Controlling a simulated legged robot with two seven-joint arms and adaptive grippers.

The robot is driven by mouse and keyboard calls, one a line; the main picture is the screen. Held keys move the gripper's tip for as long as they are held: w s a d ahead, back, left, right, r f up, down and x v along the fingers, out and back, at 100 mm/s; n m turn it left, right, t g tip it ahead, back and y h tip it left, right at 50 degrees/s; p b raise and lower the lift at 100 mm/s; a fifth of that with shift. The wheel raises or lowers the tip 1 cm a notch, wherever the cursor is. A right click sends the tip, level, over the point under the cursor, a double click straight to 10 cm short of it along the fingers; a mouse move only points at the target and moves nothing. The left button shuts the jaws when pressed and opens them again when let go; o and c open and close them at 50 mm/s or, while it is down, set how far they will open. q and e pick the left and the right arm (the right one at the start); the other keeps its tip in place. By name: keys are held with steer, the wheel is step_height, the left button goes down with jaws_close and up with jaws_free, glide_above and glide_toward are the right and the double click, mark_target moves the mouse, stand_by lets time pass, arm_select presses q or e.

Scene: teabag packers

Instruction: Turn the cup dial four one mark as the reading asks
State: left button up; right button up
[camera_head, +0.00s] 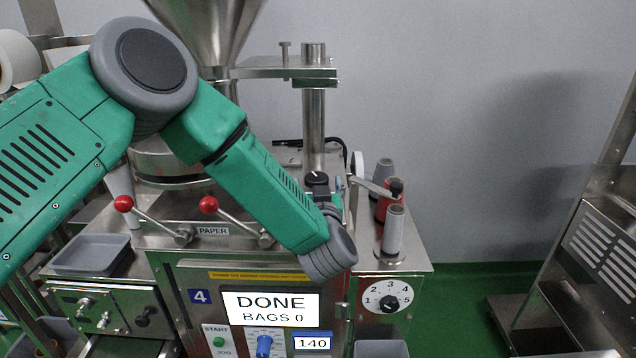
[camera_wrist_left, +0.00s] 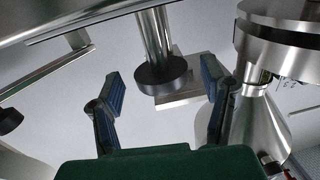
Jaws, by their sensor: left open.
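A white dial face numbered 1 to 5 (camera_head: 391,286) with a black knob at its centre sits on the right front of machine 4; its pointer is too small to read. A black round knob with a white mark (camera_head: 317,179) stands on the machine top. No label tells me which is the cup dial. My right gripper is out of view.
Red-tipped levers (camera_head: 209,205) stand on the machine top left of my wrist. Thread spools (camera_head: 394,230) stand to the right. A steel post (camera_head: 313,120) rises behind the top knob. A grey tray (camera_head: 90,256) is at left. A small display (camera_head: 312,343) reads 140.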

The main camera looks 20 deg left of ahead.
arm_select(q)
steer(key=v, duration=1)
steer(key=shift+s+d, duration=0.2)
steer(key=shift+s, duration=0.1)
